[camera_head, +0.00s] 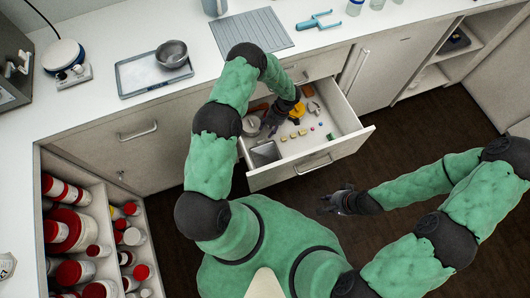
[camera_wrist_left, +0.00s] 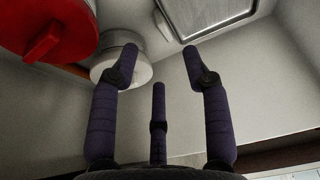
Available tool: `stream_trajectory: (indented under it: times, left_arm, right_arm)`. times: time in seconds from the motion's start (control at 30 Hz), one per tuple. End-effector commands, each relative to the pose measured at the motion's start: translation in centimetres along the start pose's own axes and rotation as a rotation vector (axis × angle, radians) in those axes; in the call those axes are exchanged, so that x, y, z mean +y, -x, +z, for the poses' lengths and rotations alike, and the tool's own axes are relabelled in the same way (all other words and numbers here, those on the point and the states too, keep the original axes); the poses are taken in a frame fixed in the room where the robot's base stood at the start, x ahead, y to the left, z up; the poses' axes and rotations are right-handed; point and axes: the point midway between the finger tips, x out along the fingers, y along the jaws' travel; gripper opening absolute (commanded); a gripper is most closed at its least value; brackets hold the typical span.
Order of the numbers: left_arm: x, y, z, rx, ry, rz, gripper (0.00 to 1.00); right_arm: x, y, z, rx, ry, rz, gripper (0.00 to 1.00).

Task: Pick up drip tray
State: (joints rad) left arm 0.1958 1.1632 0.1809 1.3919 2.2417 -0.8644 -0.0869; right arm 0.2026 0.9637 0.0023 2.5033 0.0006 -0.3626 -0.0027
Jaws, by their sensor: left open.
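A small grey rectangular tray (camera_head: 265,153), which looks like the drip tray, lies in the front left corner of the open drawer (camera_head: 355,143). A metal-rimmed tray (camera_wrist_left: 208,14) shows at the top of the left wrist view, partly cut off; it appears to be the same one. My left gripper (camera_head: 273,127) reaches into the drawer, a little behind the tray. In the left wrist view its fingers (camera_wrist_left: 160,70) are spread and empty, apart from the tray. My right gripper (camera_head: 328,202) hangs in front of the drawer, over the floor; its fingers are too small to read.
A white round container (camera_wrist_left: 122,60) and a red-topped item (camera_wrist_left: 48,30) are close to the left fingers. Several small colourful items lie in the drawer. A metal bowl (camera_head: 172,54) sits on another tray (camera_head: 135,78) on the counter.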

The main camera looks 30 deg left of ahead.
Motion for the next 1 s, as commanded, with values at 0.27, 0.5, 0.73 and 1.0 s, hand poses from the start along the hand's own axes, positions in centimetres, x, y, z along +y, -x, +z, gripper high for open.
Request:
stream_trajectory:
  times: [0.27,0.5,0.73,1.0]
  left_arm:
    - [0.0,-3.4,0.0,0.001,-0.001,0.0,0.47]
    - [-0.3,-5.7,-0.2,0.002,-0.002,-0.001,0.47]
    - [-0.3,-8.4,-0.2,0.0,0.001,0.0,0.47]
    - [-0.3,-8.3,-0.3,0.0,0.0,0.001,0.36]
  right_arm:
    - [0.3,-1.0,0.0,0.0,0.0,0.0,0.3]
    - [0.7,-2.0,-0.1,0.0,0.0,0.0,0.3]
    - [1.1,-3.0,-0.1,0.0,0.0,0.0,0.3]
    - [1.0,-2.9,-0.1,0.0,0.0,0.0,0.3]
